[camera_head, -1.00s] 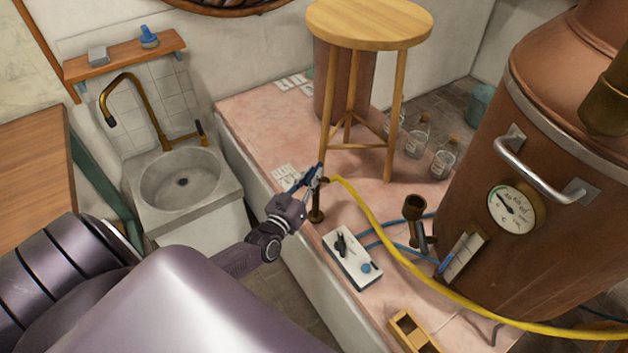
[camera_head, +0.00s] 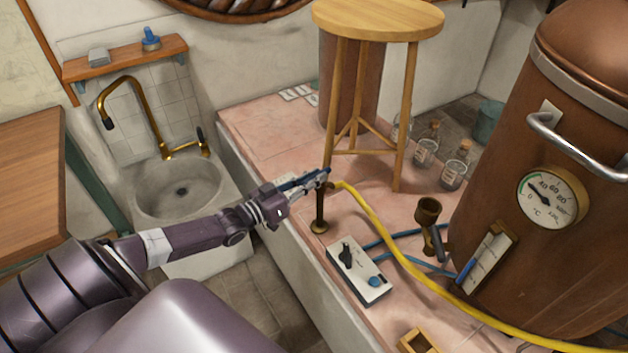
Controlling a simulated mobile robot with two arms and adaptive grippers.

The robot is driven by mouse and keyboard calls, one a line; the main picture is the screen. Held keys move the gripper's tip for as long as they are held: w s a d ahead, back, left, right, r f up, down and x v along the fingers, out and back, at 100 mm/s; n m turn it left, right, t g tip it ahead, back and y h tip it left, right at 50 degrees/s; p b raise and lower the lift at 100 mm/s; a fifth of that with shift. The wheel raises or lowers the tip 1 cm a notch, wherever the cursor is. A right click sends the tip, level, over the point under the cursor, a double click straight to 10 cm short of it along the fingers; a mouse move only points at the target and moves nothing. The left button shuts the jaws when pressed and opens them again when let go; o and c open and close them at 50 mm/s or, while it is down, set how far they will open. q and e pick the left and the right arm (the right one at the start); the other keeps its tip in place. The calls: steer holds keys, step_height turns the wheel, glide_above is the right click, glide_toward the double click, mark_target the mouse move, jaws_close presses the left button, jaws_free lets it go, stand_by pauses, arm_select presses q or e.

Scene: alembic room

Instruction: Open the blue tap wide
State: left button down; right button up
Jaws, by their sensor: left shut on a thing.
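My left gripper (camera_head: 298,190) reaches in from the left over the edge of the pink counter. A yellow hose (camera_head: 376,222) runs from the tap's top to the right. I cannot tell from this view how far the lever is turned. My right gripper is not in view.
A wooden stool (camera_head: 378,20) stands behind the tap on the pink counter (camera_head: 262,130). A white switch box (camera_head: 358,274) and a brass cup-like fitting (camera_head: 428,212) are close on the right. A copper still (camera_head: 490,215) fills the right side. The sink (camera_head: 180,190) is left.

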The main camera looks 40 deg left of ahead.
arm_select(q)
steer(key=c, duration=1.9)
jaws_free()
steer(key=shift+w, duration=0.1)
steer(key=shift+s+a+f, duration=0.1)
steer(key=shift+s+a, duration=0.05)
steer(key=shift+s, duration=0.5)
steer(key=v, duration=1)
steer(key=shift+s, duration=0.3)
steer(key=shift+a, duration=0.1)
